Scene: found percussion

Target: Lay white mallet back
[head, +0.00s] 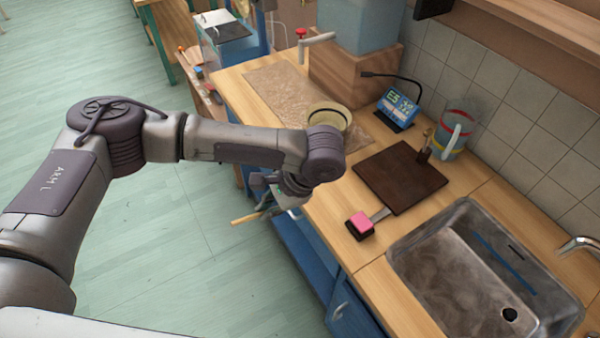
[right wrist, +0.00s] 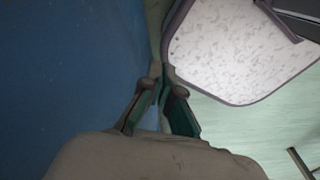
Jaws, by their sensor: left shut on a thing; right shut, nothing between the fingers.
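My left gripper (head: 277,203) is in the head view, beyond the front edge of the wooden counter (head: 335,235). It is shut on a thin, light wooden stick (head: 244,219), which looks like the mallet's handle and points left over the floor. The mallet's head is hidden or cannot be told from the gripper, so its white colour is not clear. My right gripper (right wrist: 162,112) shows only in the right wrist view. Its green-padded fingers are shut with nothing between them, beside a blue surface (right wrist: 70,75).
On the counter are a bowl (head: 330,115), a dark board (head: 390,178), a pink-topped block (head: 361,223), a small brown holder (head: 424,155), a banded jug (head: 450,138) and a display (head: 397,106) reading E5. A metal sink (head: 455,275) lies at the right.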

